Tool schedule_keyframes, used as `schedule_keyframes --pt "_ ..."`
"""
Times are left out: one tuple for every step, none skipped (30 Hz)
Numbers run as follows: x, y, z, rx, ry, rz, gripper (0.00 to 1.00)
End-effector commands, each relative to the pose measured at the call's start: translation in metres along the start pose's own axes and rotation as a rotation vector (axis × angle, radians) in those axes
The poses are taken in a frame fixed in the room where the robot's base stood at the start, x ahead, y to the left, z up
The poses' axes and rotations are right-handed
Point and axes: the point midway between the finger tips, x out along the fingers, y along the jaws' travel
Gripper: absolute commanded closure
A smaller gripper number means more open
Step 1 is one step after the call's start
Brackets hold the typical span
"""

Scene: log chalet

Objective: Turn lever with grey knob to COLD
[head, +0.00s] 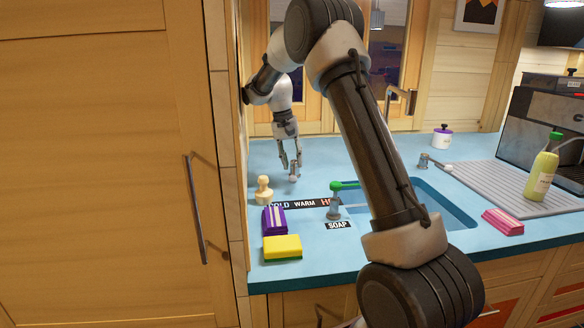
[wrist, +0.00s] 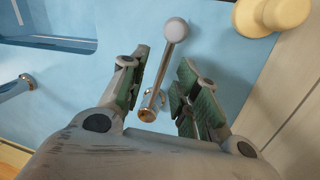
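The lever with the grey knob stands at the back left of the blue counter; in the head view its knob (head: 293,178) shows just below my gripper (head: 291,166). In the wrist view the metal lever (wrist: 162,72) runs up from its base to the round grey knob. My gripper (wrist: 163,60) is open, with one finger on each side of the lever and visible gaps to both. A black label strip (head: 304,203) reads COLD, WARM and HOT from left to right, its ends partly covered. The lever's exact setting is hard to tell.
A cream knobbed stamp-like object (head: 264,190), a purple packet (head: 273,220) and a yellow sponge (head: 282,247) stand along the left. A green-handled lever (head: 345,186) stands by the SOAP label (head: 338,225). The sink (head: 432,203) lies right; a tall wooden cabinet (head: 100,160) borders the left.

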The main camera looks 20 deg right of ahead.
Motion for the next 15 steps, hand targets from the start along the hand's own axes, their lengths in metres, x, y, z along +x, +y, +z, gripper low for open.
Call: schedule_keyframes --pt "-0.012 0.002 -0.001 0.001 0.004 -0.002 0.69" --pt "-0.018 0.003 -0.001 0.000 0.004 -0.003 0.69" --pt "-0.026 0.005 -0.001 0.000 0.003 -0.002 0.69" --pt "-0.032 0.006 -0.001 0.000 0.003 -0.002 0.69" --pt "-0.038 0.007 -0.001 0.000 0.003 -0.002 0.69" --pt "-0.044 0.008 0.000 0.001 0.003 -0.002 0.69" --pt "-0.049 0.009 0.000 0.001 0.002 -0.002 0.69" --pt "-0.053 0.010 -0.001 0.001 0.003 -0.002 0.69" --pt "-0.058 0.011 0.000 0.001 0.002 -0.001 0.69" --pt "-0.060 0.012 0.000 0.001 0.000 -0.001 0.69" --pt "-0.063 0.012 0.000 0.001 0.001 -0.001 0.69" --pt "-0.065 0.013 0.000 0.000 0.001 -0.001 0.69" --pt "-0.067 0.013 0.000 0.000 0.001 -0.001 0.69" --pt "-0.068 0.013 0.000 0.000 0.000 -0.001 0.69" --pt "-0.068 0.013 0.000 0.000 0.000 0.000 0.69"
